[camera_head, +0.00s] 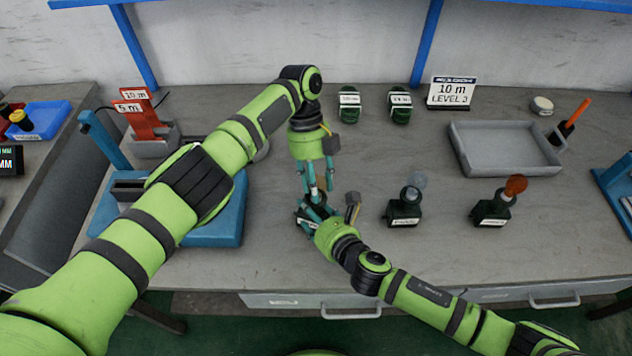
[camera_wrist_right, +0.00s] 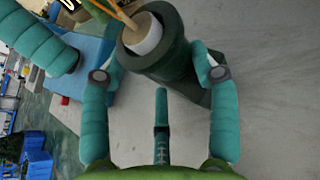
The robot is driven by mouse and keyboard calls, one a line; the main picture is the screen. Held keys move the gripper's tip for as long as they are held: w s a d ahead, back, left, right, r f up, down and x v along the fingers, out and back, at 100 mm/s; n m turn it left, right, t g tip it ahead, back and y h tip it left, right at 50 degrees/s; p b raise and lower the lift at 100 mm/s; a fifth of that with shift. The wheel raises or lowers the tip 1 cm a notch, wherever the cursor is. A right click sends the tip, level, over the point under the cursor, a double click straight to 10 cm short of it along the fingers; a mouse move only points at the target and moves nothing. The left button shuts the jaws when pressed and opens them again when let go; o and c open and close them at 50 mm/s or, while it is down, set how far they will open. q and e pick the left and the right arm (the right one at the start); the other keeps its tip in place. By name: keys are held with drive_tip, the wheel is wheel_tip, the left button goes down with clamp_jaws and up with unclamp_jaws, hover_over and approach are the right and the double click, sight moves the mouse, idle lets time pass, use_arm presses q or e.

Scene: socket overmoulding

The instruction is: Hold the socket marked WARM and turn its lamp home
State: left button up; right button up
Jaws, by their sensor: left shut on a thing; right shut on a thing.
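A dark green socket (camera_head: 309,221) with a white label stands on the bench left of centre. The label is too small to read. In the right wrist view the socket (camera_wrist_right: 180,62) fills the space between the fingers and shows a white ring at its top. My right gripper (camera_head: 316,212) is shut on the socket from the front right. My left gripper (camera_head: 319,188) points down above it, shut on an amber lamp (camera_head: 321,183). Orange parts of the lamp (camera_wrist_right: 117,10) show over the ring in the wrist view. Fingers hide the joint; I cannot tell how deep the lamp sits.
Two other sockets stand to the right, one with a clear lamp (camera_head: 416,182), one with an orange lamp (camera_head: 515,185). Two green labelled items (camera_head: 400,105) and a sign (camera_head: 451,92) stand behind. A grey tray (camera_head: 505,172) lies back right. A blue fixture (camera_head: 222,222) is left.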

sight(318, 179)
use_arm(q)
drive_tip(key=shift+d+r+m+y, duration=0.25)
drive_tip(key=shift+d+m+y, duration=0.15)
drive_tip(key=shift+m, duration=0.7)
drive_tip(key=o, duration=1.1)
drive_tip(key=shift+a, duration=0.1)
drive_tip(key=shift+s+a, duration=0.1)
drive_tip(key=shift+f, duration=0.1)
drive_tip(key=shift+r, duration=5.05)
